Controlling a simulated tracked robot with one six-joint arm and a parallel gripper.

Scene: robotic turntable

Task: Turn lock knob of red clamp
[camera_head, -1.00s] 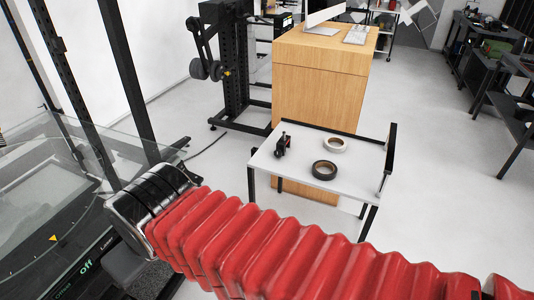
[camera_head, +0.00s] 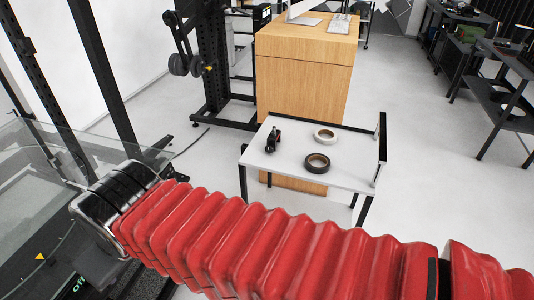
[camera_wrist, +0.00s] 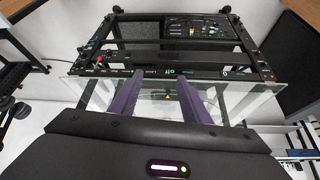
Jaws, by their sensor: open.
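The clamp (camera_head: 273,139) is small and dark with a little red on it. It stands near the back left of a small white table (camera_head: 290,163) in the head view. Its lock knob is too small to make out. My gripper (camera_wrist: 158,80) shows only in the wrist view, where its two purple fingers are apart with nothing between them. It points toward a glass-topped machine (camera_wrist: 180,92), and the clamp is not in that view. In the head view my red-sleeved arm crosses in front of the table, and the gripper is not visible there.
Grey floor (camera_head: 420,170) to the right is clear.

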